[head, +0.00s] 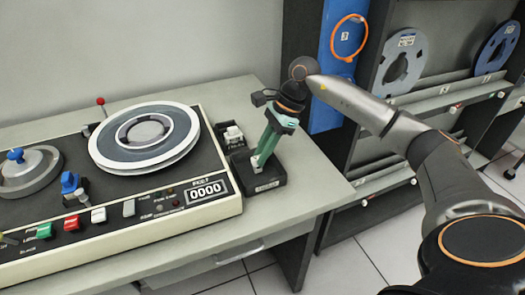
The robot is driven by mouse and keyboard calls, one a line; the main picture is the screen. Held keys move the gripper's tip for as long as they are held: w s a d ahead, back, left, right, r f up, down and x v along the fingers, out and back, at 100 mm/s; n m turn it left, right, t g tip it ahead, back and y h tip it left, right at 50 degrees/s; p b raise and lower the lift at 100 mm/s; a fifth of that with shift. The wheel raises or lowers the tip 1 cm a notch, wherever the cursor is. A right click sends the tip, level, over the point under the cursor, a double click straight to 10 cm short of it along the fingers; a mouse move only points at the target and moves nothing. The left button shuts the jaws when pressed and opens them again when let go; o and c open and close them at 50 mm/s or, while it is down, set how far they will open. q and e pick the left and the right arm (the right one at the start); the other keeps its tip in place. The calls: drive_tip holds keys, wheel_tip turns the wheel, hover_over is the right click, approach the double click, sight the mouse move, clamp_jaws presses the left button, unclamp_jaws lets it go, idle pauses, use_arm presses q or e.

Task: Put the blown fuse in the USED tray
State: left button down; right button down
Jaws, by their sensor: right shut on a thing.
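My right gripper (258,158) points down with its green fingers over the front black tray (270,181) at the right end of the table. It is shut on a small pale thing at the fingertips, which looks like a fuse, mostly hidden by the fingers. The tips are at or just above the tray's opening; I cannot tell whether the thing touches its floor. The tray has a white label on its front, too small to read. A second black tray (226,143) behind it holds whitish pieces. My left gripper is out of view.
A tape machine (120,217) with reels, coloured buttons and a counter reading 0000 fills the table's left, close beside the trays. The table (310,190) is bare right of the trays. A dark rack (345,165) with reels stands at right.

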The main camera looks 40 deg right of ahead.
drive_tip(key=shift+f+b, duration=0.45)
drive_tip(key=shift+f, duration=0.25)
drive_tip(key=c, duration=0.7)
unclamp_jaws()
drive_tip(key=shift+c, duration=1.1)
drive_tip(key=shift+r, duration=0.1)
drive_tip(key=shift+r+p, duration=3.1)
drive_tip(key=shift+r, duration=0.9)
